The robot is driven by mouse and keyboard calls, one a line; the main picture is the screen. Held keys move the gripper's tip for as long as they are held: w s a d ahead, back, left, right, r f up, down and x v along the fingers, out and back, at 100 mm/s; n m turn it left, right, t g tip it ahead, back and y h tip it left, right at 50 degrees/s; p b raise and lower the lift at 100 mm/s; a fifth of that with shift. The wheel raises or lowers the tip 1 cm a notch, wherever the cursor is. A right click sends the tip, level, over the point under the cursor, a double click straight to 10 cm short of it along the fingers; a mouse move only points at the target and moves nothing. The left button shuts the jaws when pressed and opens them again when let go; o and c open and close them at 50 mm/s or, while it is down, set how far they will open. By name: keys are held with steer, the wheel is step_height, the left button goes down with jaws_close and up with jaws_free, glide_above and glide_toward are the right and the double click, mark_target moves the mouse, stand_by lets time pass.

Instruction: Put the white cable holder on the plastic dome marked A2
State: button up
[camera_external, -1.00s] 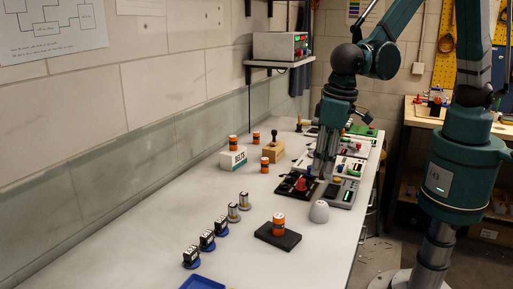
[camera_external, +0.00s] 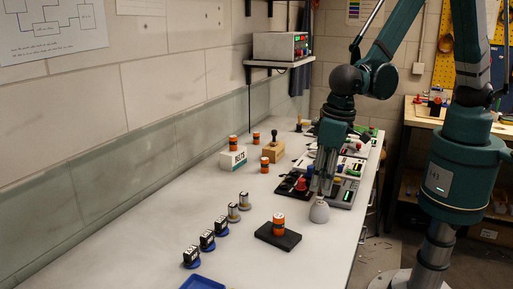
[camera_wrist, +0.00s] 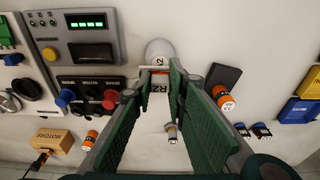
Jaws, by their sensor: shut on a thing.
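The pale plastic dome (camera_external: 320,213) stands on the bench at the near end of the dark panels. My gripper (camera_external: 321,192) points down right over the dome. In the wrist view my gripper (camera_wrist: 162,75) is shut on a small white piece with dark edges (camera_wrist: 158,86), which looks like the white cable holder.
A black pad (camera_external: 268,237) with an orange cylinder (camera_external: 279,222) lies near left of the dome. Panels with red (camera_external: 301,184) and blue knobs adjoin the dome's far side. Several labelled pieces on round bases (camera_external: 207,240) stand left.

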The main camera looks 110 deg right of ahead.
steer(key=shift+f, duration=1.45)
steer(key=shift+f, duration=0.2)
steer(key=o, duration=0.9)
steer(key=shift+r, duration=0.3)
steer(key=shift+s+a+r, duration=0.15)
steer(key=shift+r, duration=1.8)
steer(key=shift+s+a+r, duration=0.2)
steer(key=shift+r, duration=1.8)
steer(key=shift+s+a+r, duration=0.15)
steer(key=shift+r, duration=1.8)
